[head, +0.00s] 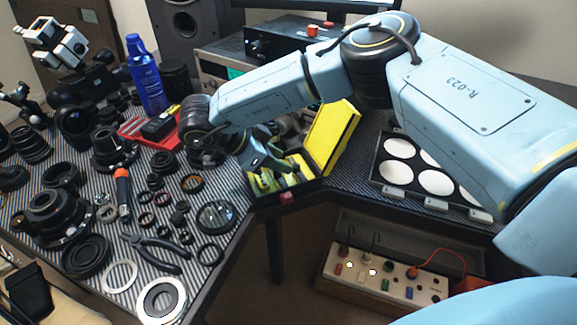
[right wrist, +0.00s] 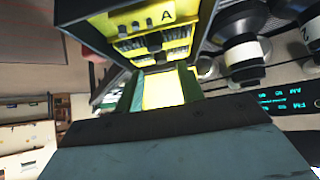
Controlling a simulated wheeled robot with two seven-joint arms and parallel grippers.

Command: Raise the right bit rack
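The open black case (head: 283,205) with a yellow-lined lid (head: 333,138) sits at the front edge of the table, at the inner corner. Yellow and dark bit racks (head: 268,182) show inside, partly hidden by my right gripper (head: 272,168). In the right wrist view the case is close, with a yellow panel marked A (right wrist: 150,20) and rows of bits (right wrist: 155,45). My right gripper (right wrist: 163,85) points into the case; its fingers look apart, with yellow between them. I cannot tell whether they touch a rack. My left gripper is not in view.
Left of the case lie pliers (head: 155,250), a screwdriver (head: 123,192), rings and lenses. A red tray (head: 140,130) and blue bottle (head: 147,75) stand behind. A tray of white discs (head: 398,148) lies right. A power strip (head: 385,272) is below the table.

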